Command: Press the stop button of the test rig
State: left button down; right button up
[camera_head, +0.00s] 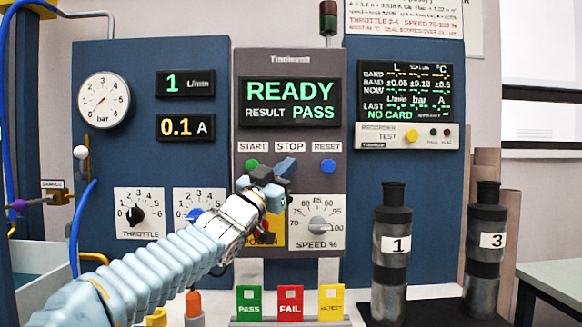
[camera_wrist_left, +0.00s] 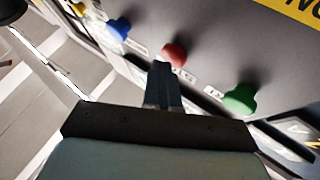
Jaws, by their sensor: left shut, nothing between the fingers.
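The test rig panel (camera_head: 291,58) stands in the middle, with READY and RESULT PASS on its display (camera_head: 290,102). Below are the START, STOP and RESET labels. The green start button (camera_head: 252,165) and blue reset button (camera_head: 328,166) show in the head view. The red stop button is hidden there behind my left gripper (camera_head: 286,168), but the left wrist view shows the red button (camera_wrist_left: 175,52). My left gripper is shut and empty, its fingertips (camera_wrist_left: 162,72) close in front of the red button. I cannot tell whether they touch. My right gripper is out of view.
The speed dial (camera_head: 318,222) is right of my arm; a red knob on yellow (camera_head: 265,230) is partly hidden behind it. PASS, FAIL and another card (camera_head: 331,303) stand below.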

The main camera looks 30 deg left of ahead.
pick_arm(q)
jog(key=s+d+b, duration=0.2)
jog(key=s, duration=0.1)
jog(key=s+d+b, duration=0.1)
jog(key=shift+s+f, duration=0.15)
jog(key=shift+s, duration=0.25)
dwell(0.6)
